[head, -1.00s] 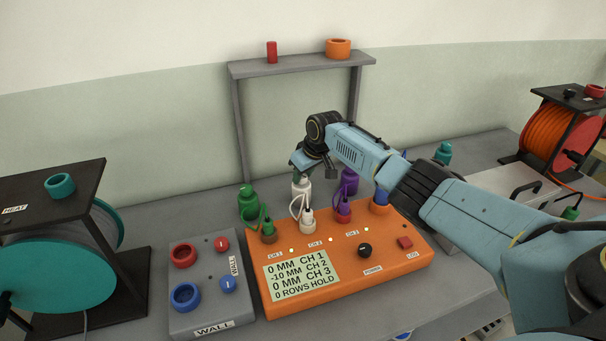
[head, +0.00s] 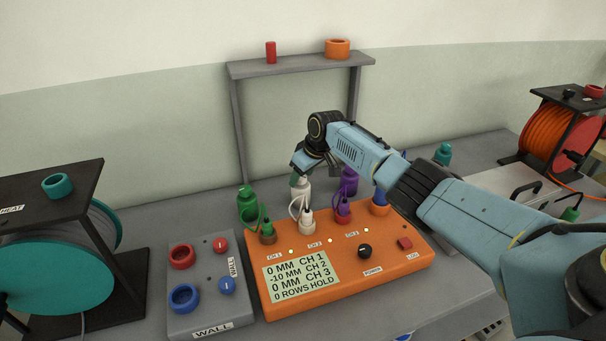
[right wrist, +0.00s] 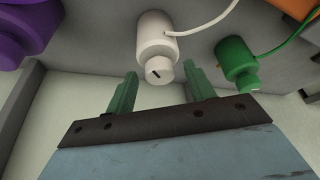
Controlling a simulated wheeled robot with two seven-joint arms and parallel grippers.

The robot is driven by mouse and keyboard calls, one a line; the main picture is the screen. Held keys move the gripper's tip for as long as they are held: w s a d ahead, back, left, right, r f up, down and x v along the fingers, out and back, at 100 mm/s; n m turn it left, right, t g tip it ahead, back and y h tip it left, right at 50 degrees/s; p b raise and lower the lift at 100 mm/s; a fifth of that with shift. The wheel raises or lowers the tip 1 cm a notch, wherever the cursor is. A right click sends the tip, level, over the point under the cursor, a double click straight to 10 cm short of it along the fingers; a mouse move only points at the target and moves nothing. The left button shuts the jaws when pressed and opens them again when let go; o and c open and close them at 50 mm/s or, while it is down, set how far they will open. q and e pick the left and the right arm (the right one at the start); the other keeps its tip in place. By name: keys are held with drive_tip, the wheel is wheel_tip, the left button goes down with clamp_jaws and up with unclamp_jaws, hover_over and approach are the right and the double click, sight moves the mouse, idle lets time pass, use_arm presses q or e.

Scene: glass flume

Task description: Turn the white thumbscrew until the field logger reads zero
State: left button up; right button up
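The orange field logger (head: 345,262) stands on the bench; its display (head: 301,278) reads 0 MM CH 1, -10 MM CH 2, 0 MM CH 3, 0 ROWS HOLD. Behind it stands a white sensor body (head: 302,192) with a white cable; it also shows in the right wrist view (right wrist: 157,35). In the head view my wrist partly hides this spot. My left gripper is out of view.
A green sensor (head: 247,205) and a purple sensor (head: 349,180) stand close on either side. A grey WALL box (head: 207,290) is left of the logger. Cable reels stand at the left (head: 60,270) and right (head: 572,135). A grey shelf frame (head: 300,66) rises behind.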

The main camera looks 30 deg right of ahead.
drive_tip(key=shift+s+d+r+p, duration=0.15)
drive_tip(key=shift+s+r+p, duration=0.15)
drive_tip(key=shift+r, duration=0.3)
drive_tip(key=p+v, duration=0.1)
drive_tip(key=v, duration=1.1)
drive_tip(key=shift+p, duration=0.35)
